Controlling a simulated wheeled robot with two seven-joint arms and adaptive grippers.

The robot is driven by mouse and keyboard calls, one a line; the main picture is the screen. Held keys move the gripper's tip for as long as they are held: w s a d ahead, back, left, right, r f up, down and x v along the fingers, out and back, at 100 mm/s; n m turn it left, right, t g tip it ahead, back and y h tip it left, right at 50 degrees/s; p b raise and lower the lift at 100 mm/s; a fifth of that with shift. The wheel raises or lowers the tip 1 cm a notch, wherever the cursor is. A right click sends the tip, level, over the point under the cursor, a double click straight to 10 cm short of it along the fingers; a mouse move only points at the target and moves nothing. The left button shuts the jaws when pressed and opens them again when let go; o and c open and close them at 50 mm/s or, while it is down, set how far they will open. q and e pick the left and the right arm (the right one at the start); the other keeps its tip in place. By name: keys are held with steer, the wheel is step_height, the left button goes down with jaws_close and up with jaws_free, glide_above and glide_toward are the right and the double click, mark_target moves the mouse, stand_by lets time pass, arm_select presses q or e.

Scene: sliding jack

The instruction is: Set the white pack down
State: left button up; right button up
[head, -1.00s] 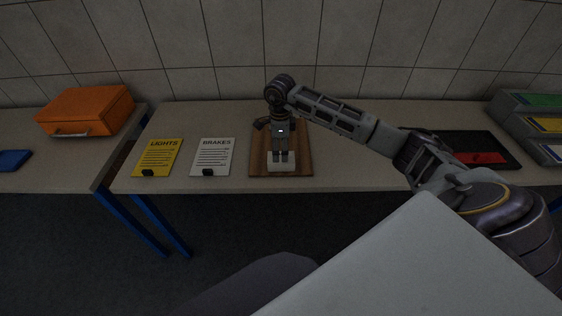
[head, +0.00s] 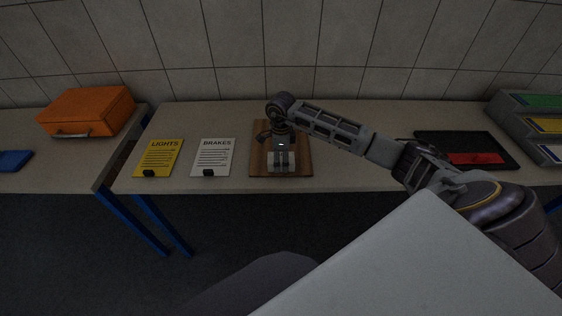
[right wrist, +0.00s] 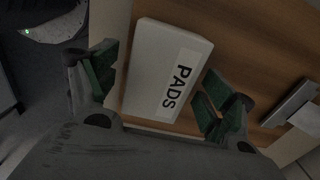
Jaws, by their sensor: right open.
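The white pack (right wrist: 168,70), labelled PADS, lies flat on a brown wooden board (right wrist: 265,45) in the right wrist view. In the head view the pack (head: 276,168) shows at the near part of the board (head: 300,140), partly covered by my right gripper. My right gripper (head: 282,162) points down over it. In the right wrist view my right gripper (right wrist: 160,85) is open, with a green-padded finger on each side of the pack and a visible gap to it on both sides. My left gripper is not in view.
An orange case (head: 87,111) is on the left table. A black tray with a red item (head: 476,158) lies right. A grey metal piece (right wrist: 292,103) lies near the board's edge.

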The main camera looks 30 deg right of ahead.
mark_target(281, 158)
steer(key=shift+f, duration=0.25)
steer(key=shift+c, duration=0.5)
steer(key=c, duration=1.1)
steer(key=shift+r, duration=0.1)
steer(key=shift+r+b, duration=0.5)
steer(key=shift+r, duration=4.45)
